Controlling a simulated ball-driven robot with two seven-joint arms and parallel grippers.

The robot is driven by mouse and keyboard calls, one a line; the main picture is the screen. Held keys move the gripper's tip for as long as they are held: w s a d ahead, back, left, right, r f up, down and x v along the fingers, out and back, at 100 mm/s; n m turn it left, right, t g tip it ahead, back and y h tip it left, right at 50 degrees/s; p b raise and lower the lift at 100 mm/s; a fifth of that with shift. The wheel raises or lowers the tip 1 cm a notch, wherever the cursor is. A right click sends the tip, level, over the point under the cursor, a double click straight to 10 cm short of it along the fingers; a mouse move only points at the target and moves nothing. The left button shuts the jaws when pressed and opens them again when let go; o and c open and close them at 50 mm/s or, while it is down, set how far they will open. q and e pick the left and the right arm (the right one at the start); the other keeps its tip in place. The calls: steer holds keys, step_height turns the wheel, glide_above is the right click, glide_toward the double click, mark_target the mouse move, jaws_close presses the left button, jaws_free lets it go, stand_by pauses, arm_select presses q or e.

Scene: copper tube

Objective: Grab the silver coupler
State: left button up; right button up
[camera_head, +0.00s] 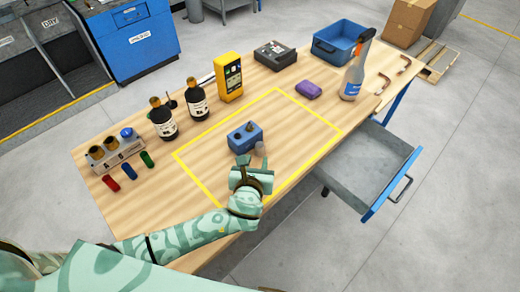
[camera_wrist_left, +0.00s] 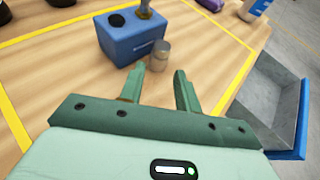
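The silver coupler (camera_wrist_left: 161,54) is a small grey metal cylinder standing upright on the wooden table, close beside the blue block (camera_wrist_left: 134,36). In the head view the coupler (camera_head: 260,149) shows only small, just beyond my left gripper (camera_head: 253,164). The blue block (camera_head: 245,137) has a dark hole and a short metal fitting on top. In the left wrist view my left gripper (camera_wrist_left: 160,82) is open and empty. Its two fingers point at the coupler, which stands just past the fingertips, roughly between them. My right gripper is not in view.
A yellow outline (camera_head: 190,178) frames the work area. Black bottles (camera_head: 162,121), a yellow meter (camera_head: 229,78), a purple item (camera_head: 308,90), a spray bottle (camera_head: 354,75) and a blue bin (camera_head: 338,42) stand around it. An open drawer (camera_head: 365,165) juts out at right.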

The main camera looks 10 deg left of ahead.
mark_target(259, 151)
arm_select(q)
steer(key=b+x, duration=0.2)
steer(key=x, duration=0.3)
steer(key=shift+w+f, duration=0.15)
steer(key=shift+w, duration=0.2)
jaws_close()
